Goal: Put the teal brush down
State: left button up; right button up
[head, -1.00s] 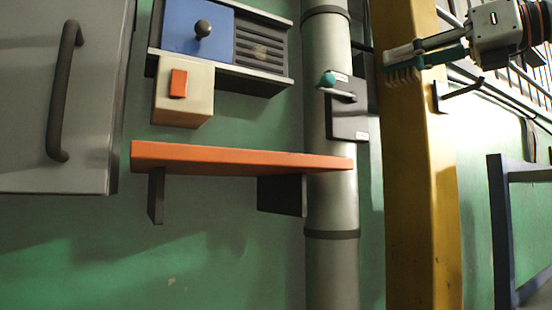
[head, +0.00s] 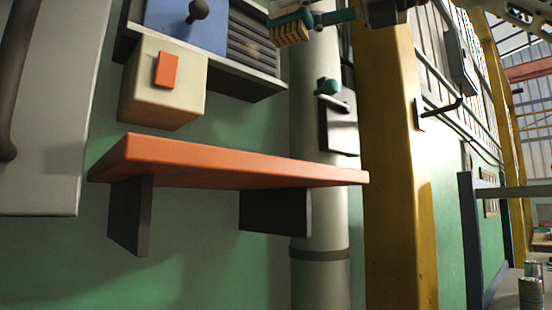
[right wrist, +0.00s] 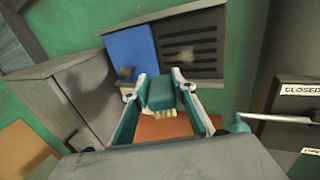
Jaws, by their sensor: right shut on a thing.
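The teal brush (head: 291,34) has pale yellow bristles that point down. My right gripper (head: 303,18) is shut on it at the top of the head view, and the brush is clear of any surface. In the right wrist view the brush (right wrist: 161,94) sits between the two fingers, with the bristles partly showing. The orange shelf (head: 230,165) is below it in the head view, with its top bare. Part of the shelf (right wrist: 163,130) shows beyond the fingers in the right wrist view. My left gripper is not in view.
A cream box with an orange switch (head: 163,100) and a blue panel with a dark knob (head: 186,22) are above the shelf. A lever with a teal knob (head: 328,87) juts out by the grey pipe (head: 318,222). A yellow post (head: 392,190) stands to the right.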

notch_tip(320, 180, down, 15)
jog(key=b, duration=0.4)
jog(key=shift+f+b, duration=0.15)
jog(key=shift+b, duration=0.2)
jog(key=shift+f+b, duration=0.35)
jog(key=shift+f, duration=1.95)
jog(key=shift+f, duration=0.3)
jog(key=o, duration=1.2)
jog(key=shift+r, duration=0.1)
